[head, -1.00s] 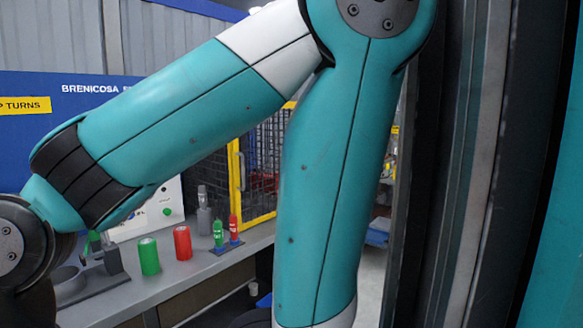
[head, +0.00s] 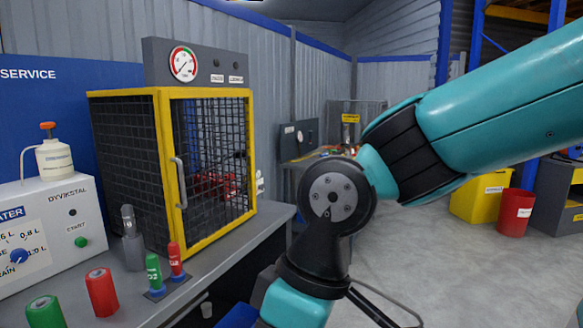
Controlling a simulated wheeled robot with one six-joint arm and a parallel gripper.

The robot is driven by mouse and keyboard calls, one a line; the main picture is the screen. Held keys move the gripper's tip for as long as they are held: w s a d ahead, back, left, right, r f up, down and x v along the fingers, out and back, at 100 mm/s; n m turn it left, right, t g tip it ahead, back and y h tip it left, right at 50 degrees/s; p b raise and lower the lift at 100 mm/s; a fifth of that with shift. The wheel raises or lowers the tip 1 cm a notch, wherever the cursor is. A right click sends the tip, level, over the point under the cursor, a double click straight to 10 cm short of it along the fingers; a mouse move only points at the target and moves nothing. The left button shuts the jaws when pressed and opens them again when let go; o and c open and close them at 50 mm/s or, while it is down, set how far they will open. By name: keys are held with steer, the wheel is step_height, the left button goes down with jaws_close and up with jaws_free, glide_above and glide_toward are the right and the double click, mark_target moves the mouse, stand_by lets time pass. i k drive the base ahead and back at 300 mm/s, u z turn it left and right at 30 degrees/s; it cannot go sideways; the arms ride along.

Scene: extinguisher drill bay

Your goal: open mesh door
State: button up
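The mesh door (head: 210,160) is the yellow-framed front of a black mesh cage (head: 125,150) on the bench, in the left half of the head view. It looks shut in its frame. A grey vertical bar handle (head: 179,182) sits on the door's left side. Something red shows through the mesh inside. My teal arm comes in from the right, and its dark wrist joint is right of the cage, apart from it. My gripper is not in view; the arm runs out of the picture at the bottom.
The grey bench (head: 215,262) carries a white control box (head: 60,240), red and green cylinders (head: 102,292), two small bottles in a stand (head: 165,272) and a grey fitting (head: 132,240) near the door. A yellow bin (head: 478,198) and red bin (head: 513,212) stand right. Open floor lies between.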

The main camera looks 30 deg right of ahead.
mark_target(165, 96)
steer(key=z, duration=0.7)
steer(key=k, duration=1.15)
steer(key=u, duration=0.65)
steer(key=i, duration=1.75)
steer(key=z, duration=0.7)
